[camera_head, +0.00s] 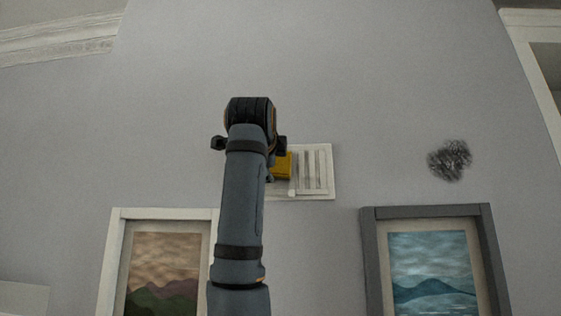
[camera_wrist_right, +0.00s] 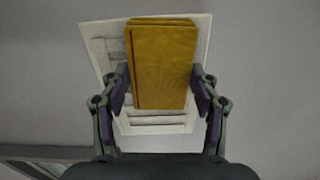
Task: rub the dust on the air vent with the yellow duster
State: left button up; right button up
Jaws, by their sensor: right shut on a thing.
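The yellow duster (camera_wrist_right: 163,66) is a block held between the two fingers of my right gripper (camera_wrist_right: 162,92) in the right wrist view. In the head view only a corner of the duster (camera_head: 284,167) shows, beside my arm. The white slatted air vent (camera_head: 317,170) is on the wall behind the duster. In the right wrist view the vent (camera_wrist_right: 158,121) is partly hidden by the duster. I cannot tell whether the duster touches the vent. My arm hides the left part of the vent in the head view. My left gripper is not in view.
A dark smudge (camera_head: 450,160) is on the wall to the right of the vent. Below hang a white-framed picture (camera_head: 160,275) at left and a grey-framed picture (camera_head: 432,275) at right. The wall between the vent and the smudge is bare.

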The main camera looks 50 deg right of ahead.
jog(key=v, duration=0.6)
jog(key=shift+w+a+b, duration=0.25)
jog(key=shift+w+b, duration=0.15)
jog(key=shift+b, duration=0.05)
jog(key=shift+d, duration=0.15)
jog(key=v, duration=0.2)
jog(key=shift+s+a, duration=0.15)
jog(key=shift+a, duration=0.25)
